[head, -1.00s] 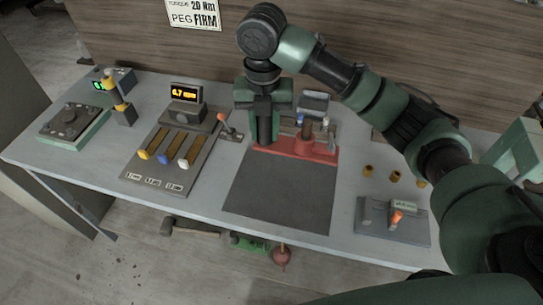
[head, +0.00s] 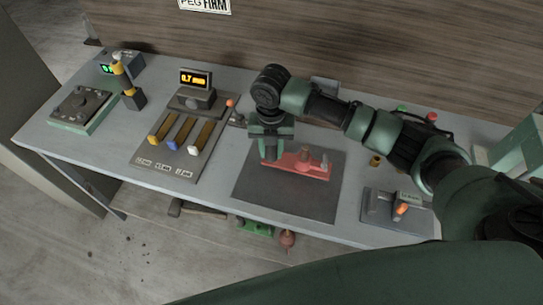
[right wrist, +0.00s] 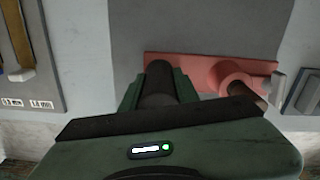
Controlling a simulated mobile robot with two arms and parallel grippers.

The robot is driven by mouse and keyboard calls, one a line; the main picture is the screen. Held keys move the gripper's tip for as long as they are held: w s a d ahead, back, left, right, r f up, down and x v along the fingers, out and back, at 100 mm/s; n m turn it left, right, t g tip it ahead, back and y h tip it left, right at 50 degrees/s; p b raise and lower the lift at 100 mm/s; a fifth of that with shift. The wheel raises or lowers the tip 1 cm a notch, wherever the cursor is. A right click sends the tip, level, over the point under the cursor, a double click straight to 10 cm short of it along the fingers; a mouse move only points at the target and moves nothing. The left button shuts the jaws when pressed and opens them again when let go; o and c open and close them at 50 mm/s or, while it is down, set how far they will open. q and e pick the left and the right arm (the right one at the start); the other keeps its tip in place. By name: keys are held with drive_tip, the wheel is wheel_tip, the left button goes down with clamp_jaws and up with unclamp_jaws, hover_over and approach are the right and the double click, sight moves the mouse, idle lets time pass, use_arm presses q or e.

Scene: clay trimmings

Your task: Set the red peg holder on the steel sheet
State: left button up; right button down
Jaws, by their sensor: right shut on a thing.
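The red peg holder (head: 314,170) is a long red bar with a round socket and small upright parts at its right part. In the head view it lies over the back half of the dark grey steel sheet (head: 290,203); whether it touches the sheet is hard to tell. My right gripper (head: 269,152) points down at the holder's left end and is shut on it. In the right wrist view, the red holder (right wrist: 205,66) stretches right from my fingers (right wrist: 158,88), with a dark cylinder between them. The sheet (right wrist: 200,25) shows beyond it. My left gripper is not in view.
Left of the sheet is a board with several sliders (head: 172,145) and a gauge display (head: 195,80). A grey fixture with an orange knob (head: 398,210) stands at the right, with a small brass piece (head: 376,161) behind. The sheet's front half is clear.

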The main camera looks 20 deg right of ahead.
sight(271, 160)
wheel_tip(271, 160, down, 4)
drive_tip(key=shift+r+p, duration=0.1)
drive_tip(key=shift+p, duration=0.3)
drive_tip(key=shift+f, duration=0.4)
drive_tip(key=shift+f, duration=0.1)
drive_tip(key=c, duration=1.1)
unclamp_jaws()
drive_tip(key=shift+f, duration=0.1)
drive_tip(key=shift+o, duration=0.2)
wheel_tip(271, 160, up, 12)
drive_tip(key=shift+r+b, duration=0.2)
drive_tip(key=shift+b, duration=0.9)
